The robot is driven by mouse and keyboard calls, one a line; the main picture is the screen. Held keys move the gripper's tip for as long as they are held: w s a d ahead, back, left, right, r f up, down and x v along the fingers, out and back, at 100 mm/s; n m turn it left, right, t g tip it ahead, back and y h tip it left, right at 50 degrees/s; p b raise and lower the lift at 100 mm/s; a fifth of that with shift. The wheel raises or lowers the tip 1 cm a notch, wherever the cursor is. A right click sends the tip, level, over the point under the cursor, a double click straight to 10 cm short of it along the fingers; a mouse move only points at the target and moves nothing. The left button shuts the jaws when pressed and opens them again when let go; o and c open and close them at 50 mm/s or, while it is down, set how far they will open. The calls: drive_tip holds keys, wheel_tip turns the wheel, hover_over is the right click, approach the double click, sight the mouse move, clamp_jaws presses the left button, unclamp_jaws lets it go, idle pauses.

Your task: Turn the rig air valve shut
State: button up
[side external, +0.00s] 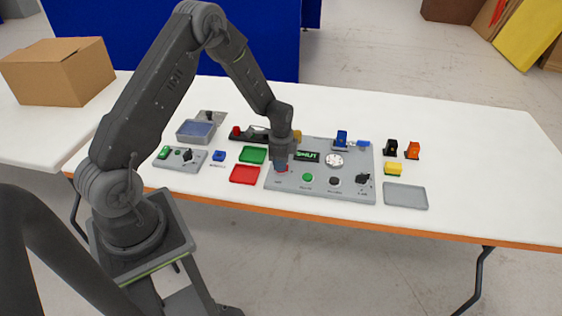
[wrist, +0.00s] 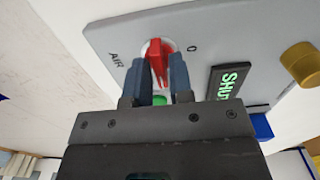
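The red air valve knob (wrist: 158,62) sits on a white round base on the grey panel, with the label AIR beside it in the wrist view. My gripper (wrist: 160,62) has its two fingers apart, one on each side of the knob; whether either touches it is hard to tell. In the side view my gripper (side external: 281,166) points down at the panel's left end and mostly hides the knob. A display (wrist: 230,82) on the panel reads SHUT in green; it also shows in the side view (side external: 307,156).
The grey panel (side external: 325,190) also carries a green button (side external: 307,177), a dark knob (side external: 334,181), a round gauge (side external: 334,160) and a black switch (side external: 362,179). Red (side external: 245,174) and green (side external: 253,155) trays lie left of it. An empty grey tray (side external: 405,196) lies right.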

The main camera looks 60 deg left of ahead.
clamp_jaws()
drive_tip(key=shift+n, duration=0.3)
drive_tip(key=n, duration=1.2)
drive_tip(key=shift+n, duration=0.3)
drive_tip(key=n, duration=0.4)
drive_tip(key=shift+n, duration=0.3)
drive_tip(key=shift+w, duration=0.1)
drive_tip(key=shift+o, duration=1.6)
unclamp_jaws()
